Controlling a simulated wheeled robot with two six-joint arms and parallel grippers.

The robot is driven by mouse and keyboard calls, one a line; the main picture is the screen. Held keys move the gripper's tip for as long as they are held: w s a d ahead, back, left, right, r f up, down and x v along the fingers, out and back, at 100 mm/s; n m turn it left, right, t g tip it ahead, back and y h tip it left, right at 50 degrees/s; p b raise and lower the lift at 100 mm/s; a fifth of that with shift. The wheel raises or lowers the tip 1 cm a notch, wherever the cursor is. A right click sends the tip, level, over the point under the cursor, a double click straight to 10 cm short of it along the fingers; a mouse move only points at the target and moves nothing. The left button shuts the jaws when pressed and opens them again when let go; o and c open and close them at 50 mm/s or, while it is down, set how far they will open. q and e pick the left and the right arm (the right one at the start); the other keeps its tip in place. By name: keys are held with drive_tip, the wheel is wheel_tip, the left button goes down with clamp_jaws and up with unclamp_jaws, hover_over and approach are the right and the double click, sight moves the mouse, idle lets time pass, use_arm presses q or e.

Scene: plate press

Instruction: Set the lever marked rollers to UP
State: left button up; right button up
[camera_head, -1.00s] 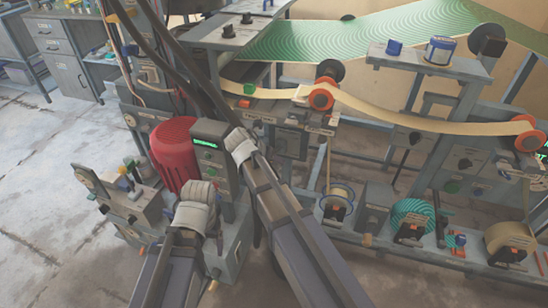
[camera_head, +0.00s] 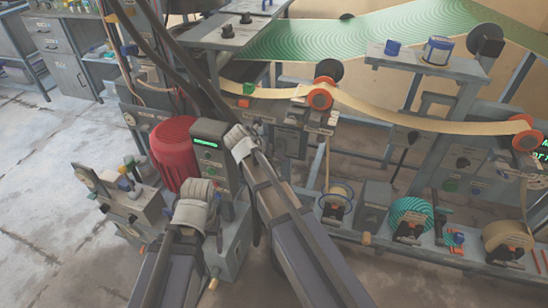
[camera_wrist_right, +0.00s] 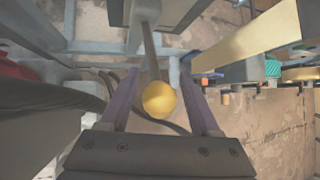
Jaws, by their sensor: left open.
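In the right wrist view a yellow ball knob (camera_wrist_right: 159,100) on a dark rod (camera_wrist_right: 150,48) lies between the two fingers of my right gripper (camera_wrist_right: 160,92). A gap shows on each side of the knob, so the fingers look open around it. I cannot read a label on it, so I cannot tell if this is the rollers lever. In the head view my right gripper (camera_head: 241,142) is beside the green-lit panel, with its fingertips hidden. My left gripper (camera_head: 194,198) is lower left, in front of the red motor. Its fingertips are hard to make out.
A red motor (camera_head: 174,152) and a panel with a green display (camera_head: 207,143) stand close to both arms. A beige web (camera_head: 420,124) runs over orange-ended rollers (camera_head: 320,94). Several spools sit at lower right. Open floor (camera_head: 50,180) lies at left.

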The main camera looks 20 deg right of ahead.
drive_tip(key=shift+r, duration=0.1)
drive_tip(key=p+v, duration=0.6)
drive_tip(key=v, duration=0.1)
drive_tip(key=shift+a+r, duration=0.2)
drive_tip(key=shift+a, duration=0.1)
drive_tip(key=shift+s, duration=0.1)
drive_tip(key=s+a+f+m+g+y, duration=0.25)
drive_tip(key=s+a+m, duration=0.25)
drive_tip(key=s+m, duration=0.65)
drive_tip(key=s+a+f+m+g+y, duration=0.25)
drive_tip(key=s+a+m, duration=0.25)
drive_tip(key=s+m, duration=0.65)
wheel_tip(320, 180, up, 16)
drive_tip(key=w+m+p, duration=0.2)
drive_tip(key=p, duration=1.3)
drive_tip(key=shift+w+t+p, duration=0.2)
drive_tip(key=shift+t+p, duration=0.1)
drive_tip(key=shift+p, duration=0.1)
